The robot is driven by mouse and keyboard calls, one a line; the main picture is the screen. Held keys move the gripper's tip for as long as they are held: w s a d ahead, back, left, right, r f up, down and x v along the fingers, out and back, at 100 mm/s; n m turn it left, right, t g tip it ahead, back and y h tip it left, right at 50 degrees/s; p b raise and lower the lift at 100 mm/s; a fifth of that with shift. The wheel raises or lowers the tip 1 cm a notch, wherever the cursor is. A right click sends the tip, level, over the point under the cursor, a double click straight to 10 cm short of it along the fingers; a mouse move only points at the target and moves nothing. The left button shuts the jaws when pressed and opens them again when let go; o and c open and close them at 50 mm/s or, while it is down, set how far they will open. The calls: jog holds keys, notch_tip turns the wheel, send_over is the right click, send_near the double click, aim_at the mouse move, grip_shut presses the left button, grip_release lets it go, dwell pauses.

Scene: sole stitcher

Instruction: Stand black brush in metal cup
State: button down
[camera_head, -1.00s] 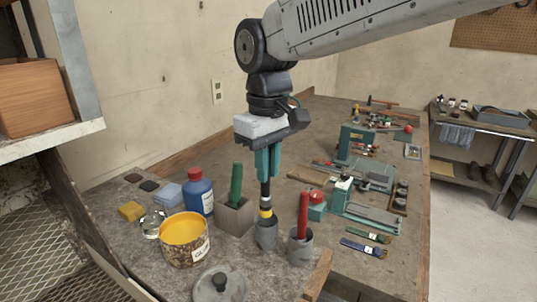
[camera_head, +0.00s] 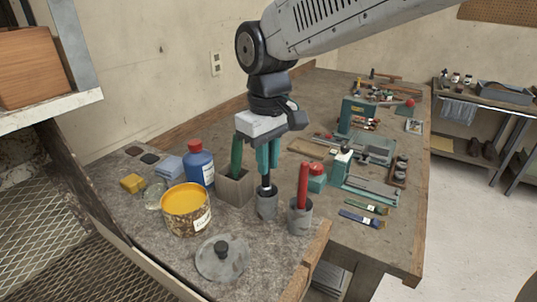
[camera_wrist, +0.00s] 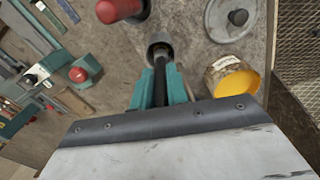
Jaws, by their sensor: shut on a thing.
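The black brush (camera_head: 266,170) is upright, with its dark handle between the fingers of my gripper (camera_head: 268,160). The gripper is shut on it. The brush's lower end goes into the mouth of the grey metal cup (camera_head: 267,206) and is hidden inside; a pale band shows just above the rim. In the wrist view the black handle (camera_wrist: 160,84) runs between the teal fingers (camera_wrist: 160,92) toward the cup's opening (camera_wrist: 159,42). How deep the brush sits cannot be seen.
A second grey cup (camera_head: 299,218) with a red-handled brush stands close on the right. A square holder (camera_head: 237,190) with a green handle stands close on the left. A yellow-filled can (camera_head: 186,212), blue bottle (camera_head: 200,166) and grey round lid (camera_head: 222,262) are nearby.

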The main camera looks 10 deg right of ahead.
jog(key=c, duration=1.3)
grip_release()
jog(key=shift+r, duration=0.1)
notch_tip(320, 180, up, 7)
jog(key=shift+r, duration=0.3)
